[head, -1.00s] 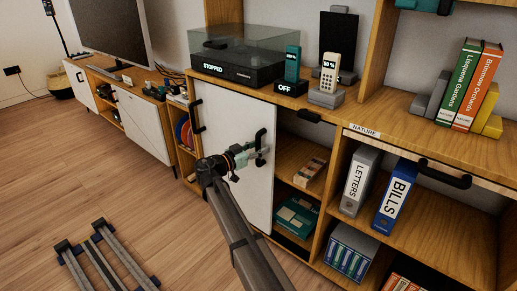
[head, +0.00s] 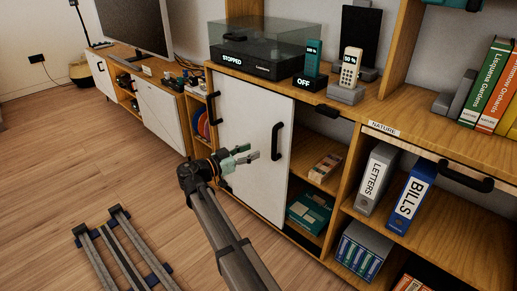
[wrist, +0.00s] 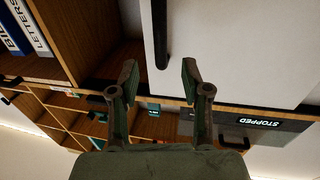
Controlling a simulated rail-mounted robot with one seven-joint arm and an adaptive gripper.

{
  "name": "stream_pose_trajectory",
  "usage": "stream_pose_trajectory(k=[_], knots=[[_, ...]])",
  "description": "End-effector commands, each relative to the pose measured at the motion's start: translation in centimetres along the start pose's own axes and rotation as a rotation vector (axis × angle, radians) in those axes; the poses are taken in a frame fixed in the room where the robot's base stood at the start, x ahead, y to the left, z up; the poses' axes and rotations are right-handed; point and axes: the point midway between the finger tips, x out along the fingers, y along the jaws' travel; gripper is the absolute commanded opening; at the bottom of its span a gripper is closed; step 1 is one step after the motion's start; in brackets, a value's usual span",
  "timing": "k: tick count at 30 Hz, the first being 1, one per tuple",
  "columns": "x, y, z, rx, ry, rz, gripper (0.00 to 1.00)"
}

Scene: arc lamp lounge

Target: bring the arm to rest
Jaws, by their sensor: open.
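My gripper (head: 252,157) is open and empty in the head view, in front of the white sliding door (head: 235,135) of the wooden cabinet. It stands just left of the door's black right-hand handle (head: 277,141), apart from it. In the wrist view my gripper (wrist: 158,80) shows two spread fingers with nothing between them. The black handle (wrist: 160,35) shows beyond the fingertips on the white door (wrist: 235,45). My arm reaches up from the bottom of the head view.
A turntable (head: 262,50) under a clear cover reads STOPPED on the cabinet top. Two handsets (head: 312,58) (head: 350,67) stand beside it. Open shelves at right hold LETTERS (head: 376,178) and BILLS (head: 411,197) binders. The wooden floor at left is largely clear.

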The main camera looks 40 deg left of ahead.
Motion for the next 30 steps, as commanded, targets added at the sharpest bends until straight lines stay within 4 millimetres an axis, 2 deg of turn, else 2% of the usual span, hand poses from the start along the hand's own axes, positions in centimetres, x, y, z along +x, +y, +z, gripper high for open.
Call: stream_pose_trajectory(k=[5, 17, 23, 26, 29, 30], knots=[[-0.8, 0.0, 0.0, 0.0, 0.0, 0.0, 0.47], [-0.8, 0.0, 0.0, -0.003, 0.0, 0.0, 0.47], [-0.8, -0.2, 0.4, -0.137, -0.018, -0.012, 0.47], [-1.0, 0.3, 2.5, -0.297, -0.111, -0.049, 0.47], [-1.6, 2.8, 7.9, -0.517, -0.267, -0.128, 0.47], [-1.0, 4.3, 10.0, -0.601, -0.333, -0.153, 0.47]])
